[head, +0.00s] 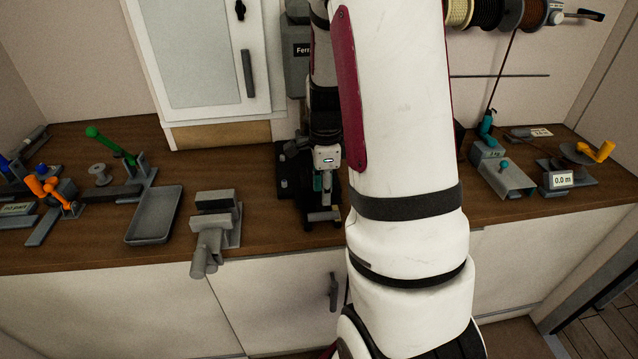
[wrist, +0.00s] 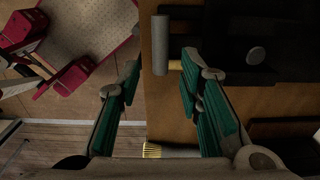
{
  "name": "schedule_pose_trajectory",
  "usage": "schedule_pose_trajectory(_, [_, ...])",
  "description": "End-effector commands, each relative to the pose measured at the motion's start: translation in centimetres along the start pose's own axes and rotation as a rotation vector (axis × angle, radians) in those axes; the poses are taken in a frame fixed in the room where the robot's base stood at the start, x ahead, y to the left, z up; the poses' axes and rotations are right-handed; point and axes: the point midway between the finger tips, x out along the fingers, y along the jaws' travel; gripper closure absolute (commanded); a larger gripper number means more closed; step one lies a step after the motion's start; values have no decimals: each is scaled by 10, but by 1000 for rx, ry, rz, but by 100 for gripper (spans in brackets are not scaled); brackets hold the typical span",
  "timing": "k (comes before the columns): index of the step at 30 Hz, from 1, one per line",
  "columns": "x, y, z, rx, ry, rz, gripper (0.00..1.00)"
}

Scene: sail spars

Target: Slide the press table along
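The press, with a label partly reading "Ferr", stands against the back wall (head: 297,60), largely hidden behind my arm. A dark flat part at its foot (head: 288,172) sits on the bench; I cannot tell whether this is the press table. It appears as a dark block in the wrist view (wrist: 245,45). A grey bar handle (wrist: 160,45) projects from it toward the bench edge. My gripper (wrist: 160,82) is open, its teal-padded fingers apart on either side of the bar's near end. I see no contact. In the head view, my gripper (head: 319,184) is low by the press.
A grey vise (head: 215,225) and a shallow tray (head: 155,215) stand left of the press. A grey device (head: 500,175) and a 0.0 m counter (head: 560,181) stand right. A cabinet (head: 205,60) hangs behind. A brass-ended object (wrist: 170,150) lies below the fingers.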

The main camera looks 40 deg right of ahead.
Motion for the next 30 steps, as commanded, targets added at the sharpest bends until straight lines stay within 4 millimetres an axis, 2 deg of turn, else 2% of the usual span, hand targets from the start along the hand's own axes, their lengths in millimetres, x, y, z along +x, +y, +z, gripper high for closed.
schedule_pose_trajectory(15, [60,-2,2,-1,0,2,67])
schedule_pose_trajectory(25, [79,0,2,-3,0,2,67])
schedule_pose_trajectory(26, [78,0,1,-3,0,2,69])
schedule_pose_trajectory(29, [79,2,1,-3,0,5,92])
schedule_pose_trajectory(30, [79,2,1,-3,0,6,93])
